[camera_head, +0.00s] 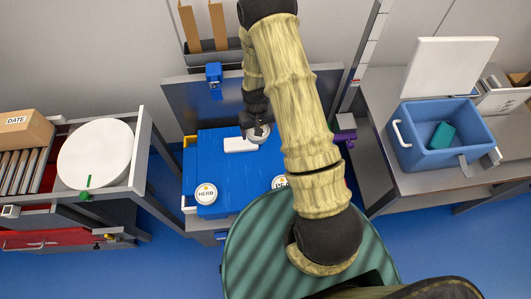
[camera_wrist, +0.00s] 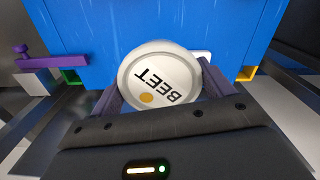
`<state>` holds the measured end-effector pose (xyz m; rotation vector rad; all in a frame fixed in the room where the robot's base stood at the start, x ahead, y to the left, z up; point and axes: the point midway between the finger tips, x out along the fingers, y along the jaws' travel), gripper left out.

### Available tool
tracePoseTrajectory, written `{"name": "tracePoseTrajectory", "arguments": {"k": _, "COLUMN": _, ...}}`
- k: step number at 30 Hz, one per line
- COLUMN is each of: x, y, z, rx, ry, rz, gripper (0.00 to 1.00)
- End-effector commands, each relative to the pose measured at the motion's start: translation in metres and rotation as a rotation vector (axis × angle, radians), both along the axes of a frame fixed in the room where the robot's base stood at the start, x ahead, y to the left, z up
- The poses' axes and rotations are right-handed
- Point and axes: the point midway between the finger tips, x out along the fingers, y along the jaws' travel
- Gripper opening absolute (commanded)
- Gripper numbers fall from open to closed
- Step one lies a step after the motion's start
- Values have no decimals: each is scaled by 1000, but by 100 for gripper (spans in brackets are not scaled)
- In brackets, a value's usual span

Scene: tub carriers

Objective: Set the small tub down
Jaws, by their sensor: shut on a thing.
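My gripper (camera_head: 256,118) is shut on a small round white tub (camera_head: 258,133) above or at the far part of the blue work surface (camera_head: 225,170). In the wrist view the tub (camera_wrist: 150,62) has a lid reading BEET with an orange dot, and the gripper (camera_wrist: 162,88) has a dark finger on each side of it. I cannot tell whether the tub touches the blue surface (camera_wrist: 215,30). A tub marked HERB (camera_head: 206,194) stands at the near left of the surface. Another tub (camera_head: 279,182) stands at the right, partly hidden by my arm.
A white flat piece (camera_head: 240,145) lies just left of the held tub. At right, a blue cooler (camera_head: 440,150) with a raised white lid stands on a grey bench. At left, a white disc (camera_head: 95,153) and a DATE box (camera_head: 24,130) sit on a drawer unit. The surface's middle is clear.

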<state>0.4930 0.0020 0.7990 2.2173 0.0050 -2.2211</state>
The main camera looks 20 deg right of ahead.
Motion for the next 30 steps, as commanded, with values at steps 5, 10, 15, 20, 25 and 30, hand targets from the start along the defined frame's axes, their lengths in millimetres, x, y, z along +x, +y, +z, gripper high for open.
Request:
{"name": "tracePoseTrajectory", "arguments": {"k": 5, "x": 0, "y": -1, "z": 0, "rx": 0, "ry": 0, "rz": -2, "gripper": 52}}
{"name": "tracePoseTrajectory", "arguments": {"k": 10, "x": 0, "y": -2, "z": 0, "rx": 0, "ry": 0, "rz": -5, "gripper": 52}}
{"name": "tracePoseTrajectory", "arguments": {"k": 15, "x": 0, "y": -2, "z": -5, "rx": -2, "ry": 0, "rz": -20, "gripper": 52}}
{"name": "tracePoseTrajectory", "arguments": {"k": 20, "x": -1, "y": -4, "z": -21, "rx": -10, "ry": 3, "rz": -98, "gripper": 52}}
{"name": "tracePoseTrajectory", "arguments": {"k": 25, "x": -4, "y": -7, "z": -43, "rx": -21, "ry": 5, "rz": -245, "gripper": 52}}
{"name": "tracePoseTrajectory", "arguments": {"k": 30, "x": -6, "y": -9, "z": -63, "rx": -25, "ry": 4, "rz": -405, "gripper": 52}}
